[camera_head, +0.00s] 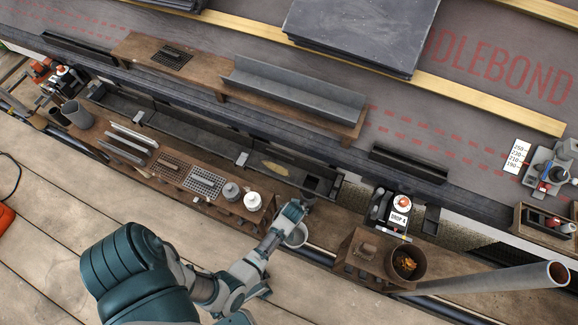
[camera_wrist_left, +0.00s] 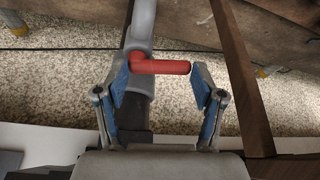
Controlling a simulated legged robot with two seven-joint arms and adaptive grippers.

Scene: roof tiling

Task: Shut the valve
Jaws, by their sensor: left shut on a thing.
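The valve has a red lever handle (camera_wrist_left: 163,67) on a grey pipe (camera_wrist_left: 140,30) in the left wrist view. The handle lies crosswise to the pipe. My left gripper (camera_wrist_left: 158,82) is shut on the handle, with one blue fingertip at each end of it. In the head view my left gripper (camera_head: 302,204) reaches down by the edge of the long wooden bench; the valve cannot be made out there. My right gripper is not in view.
A wooden box (camera_head: 362,250) with a round pot (camera_head: 406,262) and a wide pipe (camera_head: 500,278) are to the right.

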